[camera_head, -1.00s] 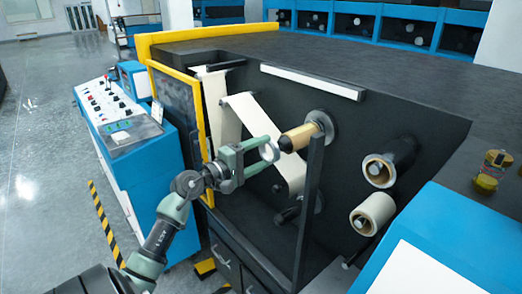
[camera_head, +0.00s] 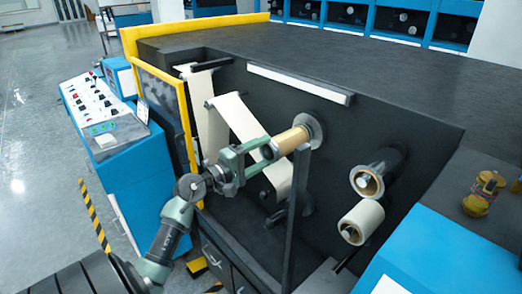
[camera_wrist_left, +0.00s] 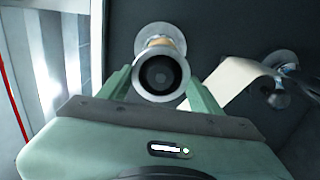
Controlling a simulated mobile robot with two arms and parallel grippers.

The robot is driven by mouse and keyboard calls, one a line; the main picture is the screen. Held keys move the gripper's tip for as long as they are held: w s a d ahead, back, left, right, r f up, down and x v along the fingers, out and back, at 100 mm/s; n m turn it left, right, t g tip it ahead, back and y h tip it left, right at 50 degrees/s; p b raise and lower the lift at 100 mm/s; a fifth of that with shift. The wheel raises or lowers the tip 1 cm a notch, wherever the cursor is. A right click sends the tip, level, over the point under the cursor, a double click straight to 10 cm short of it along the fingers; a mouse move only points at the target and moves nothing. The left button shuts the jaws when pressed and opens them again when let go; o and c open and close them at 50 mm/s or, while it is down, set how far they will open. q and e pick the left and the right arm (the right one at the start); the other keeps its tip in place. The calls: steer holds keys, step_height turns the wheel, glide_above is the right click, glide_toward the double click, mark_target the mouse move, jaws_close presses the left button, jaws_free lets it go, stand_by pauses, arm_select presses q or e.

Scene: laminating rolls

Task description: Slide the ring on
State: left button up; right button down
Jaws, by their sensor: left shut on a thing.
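My left gripper (camera_head: 266,153) is shut on a grey ring (camera_head: 268,153) at the near end of the tan roll (camera_head: 290,140) on its spindle. In the left wrist view the ring (camera_wrist_left: 161,76) sits between the two green fingers, and the dark round spindle end (camera_wrist_left: 160,74) shows centred inside its opening. The tan roll (camera_wrist_left: 168,44) and its round flange lie behind it in line. I cannot tell how far the ring is around the spindle end. My right gripper is not in view.
A white web (camera_head: 240,120) runs behind my gripper. Two more rolls (camera_head: 378,172) (camera_head: 361,222) stick out at the right. A yellow frame (camera_head: 188,130) stands left of my gripper.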

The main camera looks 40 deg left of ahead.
arm_select(q)
steer(key=shift+w+r, duration=0.15)
steer(key=shift+r, duration=0.05)
steer(key=shift+c, duration=0.8)
steer(key=shift+a+f, duration=0.2)
steer(key=shift+d+b, duration=0.3)
steer(key=shift+b, duration=0.15)
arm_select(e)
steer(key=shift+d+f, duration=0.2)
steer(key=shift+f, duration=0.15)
arm_select(q)
steer(key=o, duration=1.7)
steer(key=shift+a, duration=0.1)
